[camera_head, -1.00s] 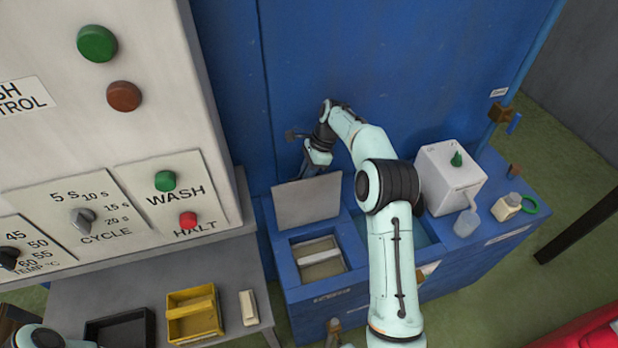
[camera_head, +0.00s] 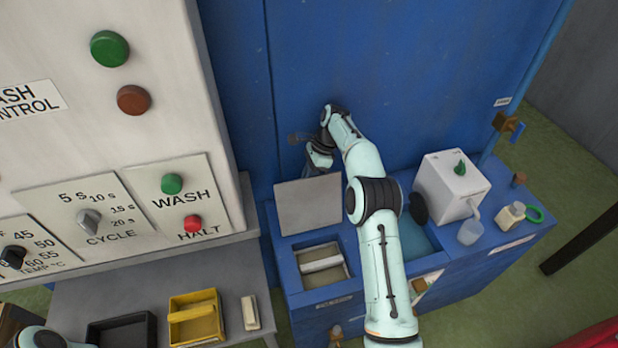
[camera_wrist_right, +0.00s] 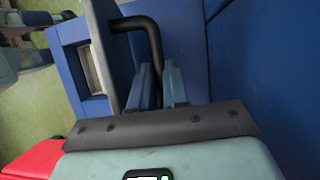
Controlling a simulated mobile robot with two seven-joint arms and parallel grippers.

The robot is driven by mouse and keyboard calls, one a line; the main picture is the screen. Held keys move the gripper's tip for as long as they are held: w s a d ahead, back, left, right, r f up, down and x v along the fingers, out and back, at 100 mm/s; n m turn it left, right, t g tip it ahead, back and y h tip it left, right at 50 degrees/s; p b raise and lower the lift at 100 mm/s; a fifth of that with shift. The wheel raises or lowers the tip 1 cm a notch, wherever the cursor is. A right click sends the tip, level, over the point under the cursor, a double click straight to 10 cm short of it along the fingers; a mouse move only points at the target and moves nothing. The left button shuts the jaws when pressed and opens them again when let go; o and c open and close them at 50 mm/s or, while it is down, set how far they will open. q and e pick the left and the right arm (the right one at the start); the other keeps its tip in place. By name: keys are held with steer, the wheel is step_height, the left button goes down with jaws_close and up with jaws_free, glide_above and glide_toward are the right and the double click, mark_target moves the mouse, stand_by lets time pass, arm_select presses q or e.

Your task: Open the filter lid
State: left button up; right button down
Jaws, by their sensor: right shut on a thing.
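The filter lid (camera_head: 308,205) is a flat grey panel standing up, roughly upright, at the back of the open filter bay (camera_head: 347,280) in the blue unit. In the right wrist view, the lid (camera_wrist_right: 108,55) shows as a grey plate seen nearly edge-on, with a bent black handle (camera_wrist_right: 137,24) at it. My right gripper (camera_head: 318,162) is behind the lid's top edge. Its fingers (camera_wrist_right: 160,85) are shut on the handle, though the contact is partly hidden. My left gripper is out of view; only part of the arm shows at the lower left.
A blue wall rises close behind the gripper. The control panel (camera_head: 95,130) is at left, above a yellow tray (camera_head: 195,318) and a black tray (camera_head: 122,333).

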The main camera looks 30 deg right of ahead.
steer(key=c, duration=1.3)
jaws_free()
steer(key=shift+w+f, duration=0.1)
steer(key=shift+w, duration=0.3)
steer(key=shift+o, duration=0.9)
steer(key=shift+w+d+f, duration=0.15)
steer(key=shift+w+f, duration=0.1)
steer(key=shift+w, duration=0.05)
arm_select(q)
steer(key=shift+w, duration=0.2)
arm_select(e)
steer(key=shift+s, duration=0.15)
steer(key=shift+r, duration=0.2)
